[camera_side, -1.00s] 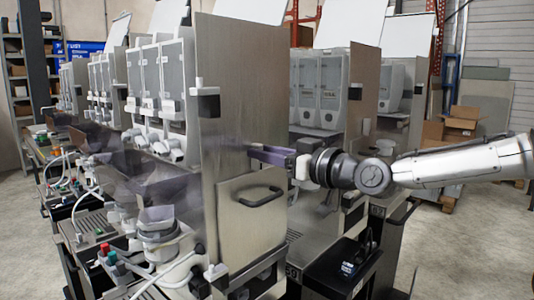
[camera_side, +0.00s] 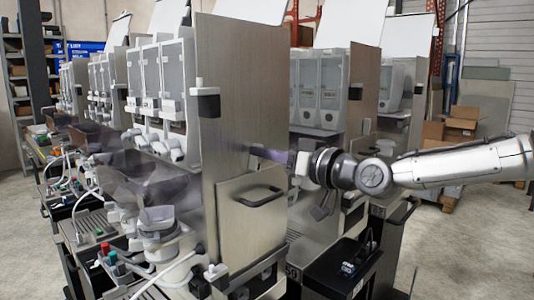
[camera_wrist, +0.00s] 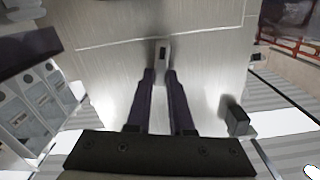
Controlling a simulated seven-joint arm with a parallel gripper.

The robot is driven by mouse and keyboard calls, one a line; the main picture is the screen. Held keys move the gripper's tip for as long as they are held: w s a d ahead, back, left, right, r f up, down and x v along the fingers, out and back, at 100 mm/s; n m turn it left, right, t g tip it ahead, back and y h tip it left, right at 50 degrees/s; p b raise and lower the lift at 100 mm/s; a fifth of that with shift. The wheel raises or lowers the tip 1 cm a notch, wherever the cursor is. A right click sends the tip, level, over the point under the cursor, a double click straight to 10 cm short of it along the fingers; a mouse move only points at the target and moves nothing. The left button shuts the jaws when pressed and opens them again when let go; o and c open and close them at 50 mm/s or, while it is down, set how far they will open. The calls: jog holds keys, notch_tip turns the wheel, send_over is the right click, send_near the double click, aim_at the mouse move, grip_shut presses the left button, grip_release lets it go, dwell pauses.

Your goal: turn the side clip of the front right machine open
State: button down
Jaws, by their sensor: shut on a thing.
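The front right machine shows a tall brushed-metal side panel (camera_side: 240,75) in the side view. My gripper (camera_side: 254,150) reaches this panel from the right, above the hinged door with a black handle. In the wrist view my gripper (camera_wrist: 161,75) has two dark purple fingers shut on the side clip (camera_wrist: 162,52), a small grey piece with a dark slot, standing against the panel. The clip is too small and hidden by the fingers to make out in the side view.
A black block with a white top (camera_side: 208,103) sits on the panel's front edge. The door handle (camera_side: 262,197) juts out below my gripper. Another row of machines (camera_side: 322,85) stands behind, and cardboard boxes (camera_side: 455,128) lie at the back right.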

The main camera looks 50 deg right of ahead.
jog(key=shift+a+m, duration=0.1)
jog(key=shift+m, duration=7.6)
jog(key=shift+r, duration=0.1)
jog(key=c, duration=0.8)
grip_release()
